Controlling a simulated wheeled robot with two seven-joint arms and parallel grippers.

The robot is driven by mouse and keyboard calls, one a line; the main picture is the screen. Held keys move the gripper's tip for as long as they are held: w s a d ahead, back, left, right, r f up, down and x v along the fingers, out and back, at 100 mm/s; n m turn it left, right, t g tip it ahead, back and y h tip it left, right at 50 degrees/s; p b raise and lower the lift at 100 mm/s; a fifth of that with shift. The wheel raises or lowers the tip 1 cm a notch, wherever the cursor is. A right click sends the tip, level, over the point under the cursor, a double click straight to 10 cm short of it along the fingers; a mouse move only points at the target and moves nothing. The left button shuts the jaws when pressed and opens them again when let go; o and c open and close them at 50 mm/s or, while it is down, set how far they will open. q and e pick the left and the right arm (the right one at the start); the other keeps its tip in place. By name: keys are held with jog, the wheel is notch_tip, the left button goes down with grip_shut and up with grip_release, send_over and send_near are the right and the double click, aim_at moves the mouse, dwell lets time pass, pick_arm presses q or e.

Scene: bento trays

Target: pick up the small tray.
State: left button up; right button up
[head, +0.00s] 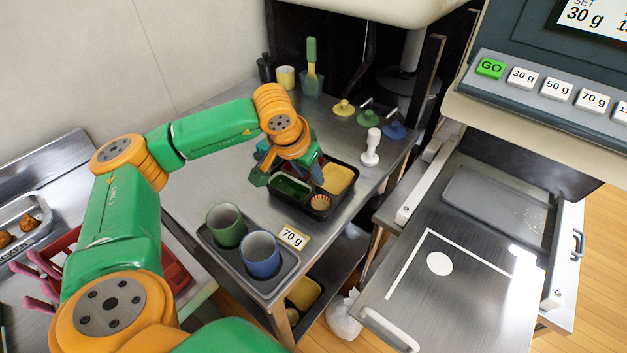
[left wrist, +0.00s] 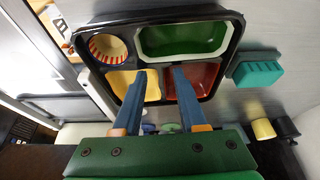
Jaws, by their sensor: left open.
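A small black tray with compartments (head: 291,207) lies on the steel table. In the left wrist view the tray (left wrist: 236,45) holds a green dish, a yellow dish, a red compartment and a round striped cup. My left gripper (head: 305,172) is over the tray, pointing down. In the left wrist view its two blue fingers (left wrist: 160,72) are apart with nothing between them but the divider region between the yellow and red compartments. Whether the fingertips touch the tray I cannot tell. My right gripper is not in view.
A grey tray (head: 272,285) with a green cup (head: 226,225) and a blue cup (head: 259,254) stands nearer, beside a "70 g" card (head: 292,237). A white stamp (head: 370,148) and coloured knobbed lids stand behind. A teal block (left wrist: 258,70) lies beside the black tray.

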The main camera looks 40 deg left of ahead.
pick_arm(q)
jog(key=shift+w+a+f, duration=0.1)
jog(key=shift+w+f, duration=0.2)
jog(key=shift+f, duration=0.35)
grip_shut()
